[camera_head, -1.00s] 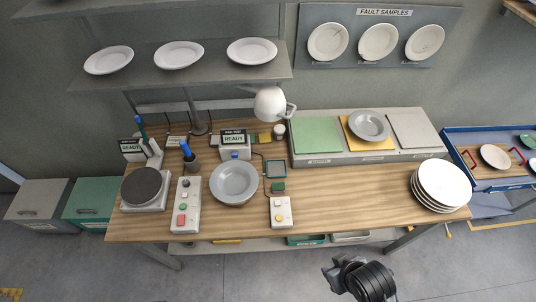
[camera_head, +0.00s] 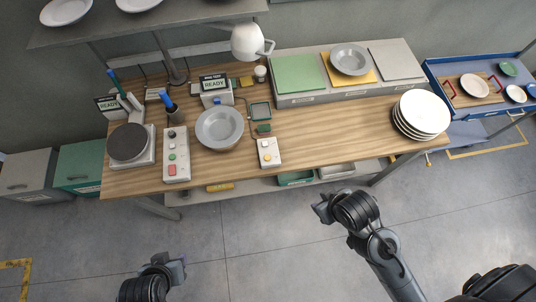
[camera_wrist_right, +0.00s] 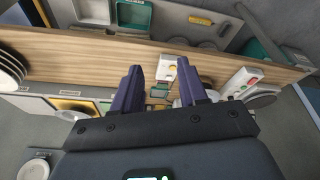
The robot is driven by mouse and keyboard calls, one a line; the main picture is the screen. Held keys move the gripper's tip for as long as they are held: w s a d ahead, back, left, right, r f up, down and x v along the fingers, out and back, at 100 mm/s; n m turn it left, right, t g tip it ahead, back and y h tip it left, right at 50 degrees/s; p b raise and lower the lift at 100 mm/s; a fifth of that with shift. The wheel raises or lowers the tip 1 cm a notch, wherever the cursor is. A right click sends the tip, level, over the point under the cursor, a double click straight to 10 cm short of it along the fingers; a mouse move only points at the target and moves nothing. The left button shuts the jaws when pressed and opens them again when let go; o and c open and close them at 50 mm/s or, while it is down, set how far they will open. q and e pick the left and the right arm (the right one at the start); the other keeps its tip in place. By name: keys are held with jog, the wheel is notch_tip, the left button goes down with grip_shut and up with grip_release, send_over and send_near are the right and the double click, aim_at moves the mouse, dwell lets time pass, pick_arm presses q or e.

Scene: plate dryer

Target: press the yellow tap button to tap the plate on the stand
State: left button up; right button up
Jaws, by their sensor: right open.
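A small white box (camera_head: 269,152) with a yellow button (camera_head: 268,157) sits near the front edge of the wooden table. The grey plate (camera_head: 219,126) rests on its stand to the left of that box. My right gripper (camera_head: 322,208) is in front of the table, right of the box and apart from it. In the right wrist view its two fingers (camera_wrist_right: 160,82) are spread and empty, with the white box (camera_wrist_right: 167,66) beyond the gap. The plate is mostly hidden there behind a finger. My left gripper (camera_head: 178,266) is low in front of the table; its opening is unclear.
A control box (camera_head: 176,154) with several buttons and a dark round disc (camera_head: 128,142) stand left of the plate. A stack of white plates (camera_head: 421,114) is at the table's right end. A lamp (camera_head: 250,42) hangs over the back. The floor in front is clear.

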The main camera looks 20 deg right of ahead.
dwell(0.3)
jog(key=shift+a, duration=0.15)
grip_shut()
dwell(0.7)
dwell(0.8)
